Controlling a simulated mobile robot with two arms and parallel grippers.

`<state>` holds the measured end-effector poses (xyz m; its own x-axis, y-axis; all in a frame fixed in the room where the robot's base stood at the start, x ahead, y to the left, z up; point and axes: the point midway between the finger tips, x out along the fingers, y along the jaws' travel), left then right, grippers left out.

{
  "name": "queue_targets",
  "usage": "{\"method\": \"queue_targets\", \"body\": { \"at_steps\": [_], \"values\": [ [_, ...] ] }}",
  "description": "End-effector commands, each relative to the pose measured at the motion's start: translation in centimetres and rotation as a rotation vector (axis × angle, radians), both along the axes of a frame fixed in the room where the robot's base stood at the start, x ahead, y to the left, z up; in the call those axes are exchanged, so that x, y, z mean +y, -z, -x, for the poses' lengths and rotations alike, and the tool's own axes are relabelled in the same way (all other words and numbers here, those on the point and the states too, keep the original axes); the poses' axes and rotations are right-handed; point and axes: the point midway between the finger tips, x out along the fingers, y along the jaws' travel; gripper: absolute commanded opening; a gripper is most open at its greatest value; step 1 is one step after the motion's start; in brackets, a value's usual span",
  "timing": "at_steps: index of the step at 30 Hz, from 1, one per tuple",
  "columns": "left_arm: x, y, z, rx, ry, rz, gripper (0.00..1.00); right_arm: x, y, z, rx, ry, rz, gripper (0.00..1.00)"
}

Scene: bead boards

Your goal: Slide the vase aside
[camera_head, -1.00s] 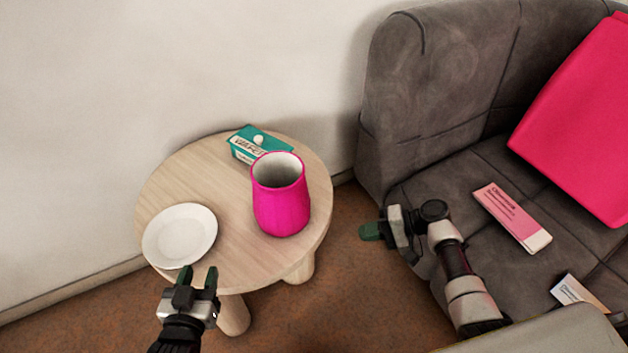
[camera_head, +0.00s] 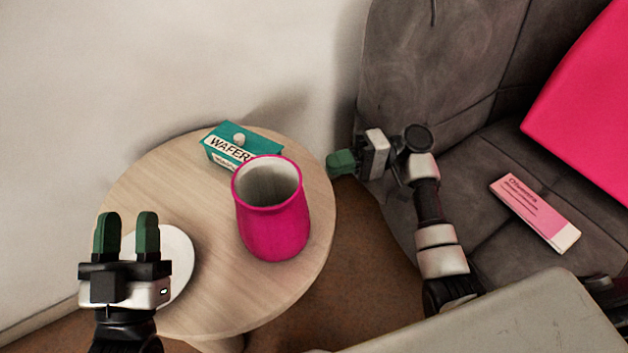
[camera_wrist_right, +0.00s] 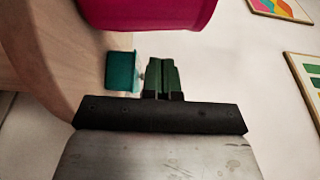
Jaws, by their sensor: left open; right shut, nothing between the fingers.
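A pink vase (camera_head: 272,222) with a pale inside stands upright on the round wooden table (camera_head: 215,285), right of its middle. It also shows at the top of the right wrist view (camera_wrist_right: 150,12). My right gripper (camera_head: 341,163) is shut and empty to the right of the vase, by the table's right edge and apart from the vase. Its shut fingers show in the right wrist view (camera_wrist_right: 161,75). My left gripper (camera_head: 127,234) is open and empty, in front of the white plate at the table's left, and hides part of it.
A teal wafer box (camera_head: 226,139) stands behind the vase, partly hidden by it. The white plate (camera_head: 180,262) lies left of the vase. A grey sofa (camera_head: 460,60) with a pink-and-white box (camera_head: 535,210) is at the right. Bare tabletop lies between plate and vase.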

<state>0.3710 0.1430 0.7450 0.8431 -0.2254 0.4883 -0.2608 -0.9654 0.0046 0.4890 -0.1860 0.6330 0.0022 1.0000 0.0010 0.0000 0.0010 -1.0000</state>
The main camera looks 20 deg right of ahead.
Motion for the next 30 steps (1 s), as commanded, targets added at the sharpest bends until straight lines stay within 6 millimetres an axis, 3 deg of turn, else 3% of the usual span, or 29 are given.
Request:
{"method": "queue_targets", "body": {
  "at_steps": [3, 9, 25, 30],
  "values": [
    [0.0, -0.8, 0.7, -0.101, 0.005, 0.030, 0.43, 2.6, 0.2, 0.0, -0.002, -0.002, -0.003, 0.00],
    [0.1, -2.1, 1.8, -0.225, 0.012, 0.065, 0.43, 4.7, 0.2, 1.9, 0.001, 0.002, -0.001, 0.00],
    [0.1, -2.7, 2.3, -0.283, 0.015, 0.082, 0.43, 5.6, 0.1, 2.8, 0.002, 0.003, 0.001, 0.00],
    [0.1, -2.1, 1.5, -0.187, 0.009, 0.054, 0.43, 6.0, -0.1, 3.2, 0.002, 0.001, 0.002, 0.00]
  ]
}}
